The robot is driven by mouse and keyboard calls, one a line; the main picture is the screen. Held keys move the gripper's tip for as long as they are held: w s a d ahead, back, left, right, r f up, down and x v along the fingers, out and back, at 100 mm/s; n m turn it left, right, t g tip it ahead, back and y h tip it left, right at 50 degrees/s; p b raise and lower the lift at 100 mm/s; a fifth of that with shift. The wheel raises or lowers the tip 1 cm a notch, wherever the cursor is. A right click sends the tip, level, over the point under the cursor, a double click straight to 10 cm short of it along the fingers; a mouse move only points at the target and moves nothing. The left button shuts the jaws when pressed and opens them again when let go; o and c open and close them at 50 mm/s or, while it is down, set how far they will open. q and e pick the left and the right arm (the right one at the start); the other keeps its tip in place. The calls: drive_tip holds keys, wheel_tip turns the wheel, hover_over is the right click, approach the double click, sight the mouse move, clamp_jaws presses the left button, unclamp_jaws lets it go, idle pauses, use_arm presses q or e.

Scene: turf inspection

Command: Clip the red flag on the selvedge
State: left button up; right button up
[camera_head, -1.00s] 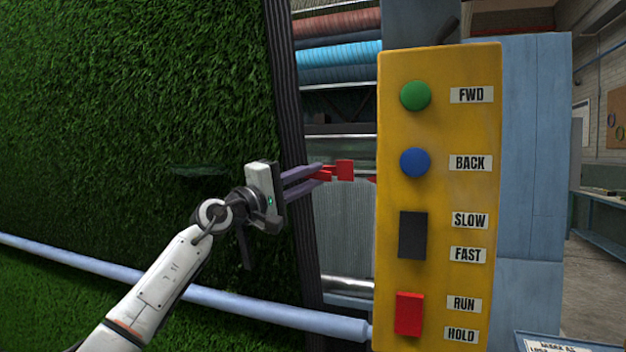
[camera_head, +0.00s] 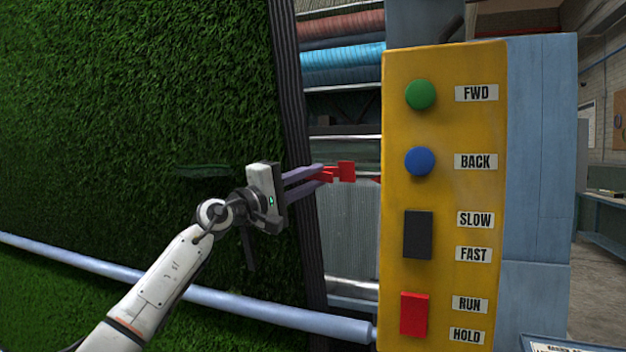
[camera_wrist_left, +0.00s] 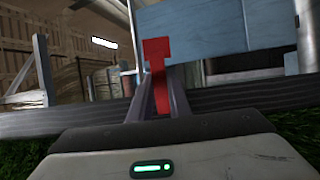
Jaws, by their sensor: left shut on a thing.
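The red flag (camera_head: 346,172) is held at the fingertips of my left gripper (camera_head: 322,177), which is shut on it. It also shows in the left wrist view (camera_wrist_left: 158,75), between the two fingers. The selvedge (camera_head: 290,120) is the dark ribbed strip along the right edge of the green turf (camera_head: 130,90). In the head view my left fingers pass across the selvedge and the flag is to its right. In the wrist view the dark strip (camera_wrist_left: 240,97) runs across behind the fingers. I cannot tell whether the flag touches it. My right gripper is not in view.
A yellow control panel (camera_head: 445,130) with green and blue buttons, a black switch and a red switch stands close to the right of the flag. A pale horizontal bar (camera_head: 220,302) crosses low in front of the turf. Rolls (camera_head: 342,62) lie on racks behind.

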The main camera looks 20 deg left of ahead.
use_arm(q)
drive_tip(key=shift+a+r, duration=0.1)
drive_tip(key=shift+a, duration=0.1)
drive_tip(key=o, duration=0.9)
drive_tip(key=shift+s+a, duration=0.1)
drive_tip(key=shift+s, duration=0.1)
